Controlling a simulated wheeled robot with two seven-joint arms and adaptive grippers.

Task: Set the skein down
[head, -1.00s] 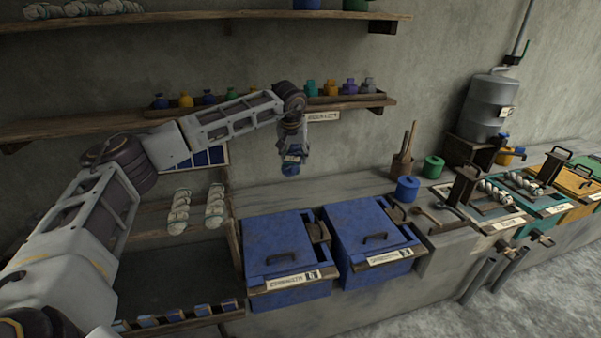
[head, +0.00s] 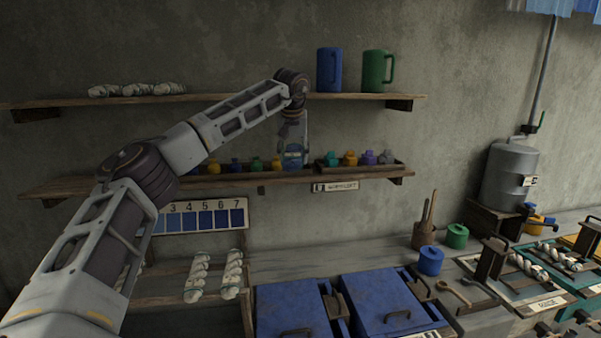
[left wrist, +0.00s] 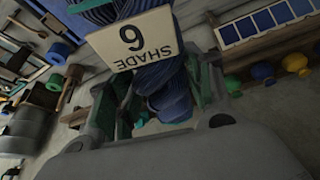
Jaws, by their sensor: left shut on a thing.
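A dark blue skein (head: 293,157) hangs from my left gripper (head: 292,142) in front of the lower wall shelf, between small coloured bottles in the picture. In the left wrist view the twisted blue skein (left wrist: 168,88) lies between the fingers of the left gripper (left wrist: 163,100), which is shut on it. A cream tag (left wrist: 135,40) on the skein reads SHADE with one digit, upside down in that view. I cannot tell whether the skein touches the shelf. My right gripper is in neither view.
The lower shelf (head: 225,180) bears several bottles and a label plate (head: 335,186). A numbered blue shade card (head: 200,217) hangs below it. White skeins (head: 197,277) lie on a rack underneath. Blue lidded vats (head: 385,300) stand at the lower middle. The upper shelf (head: 230,98) holds two jugs.

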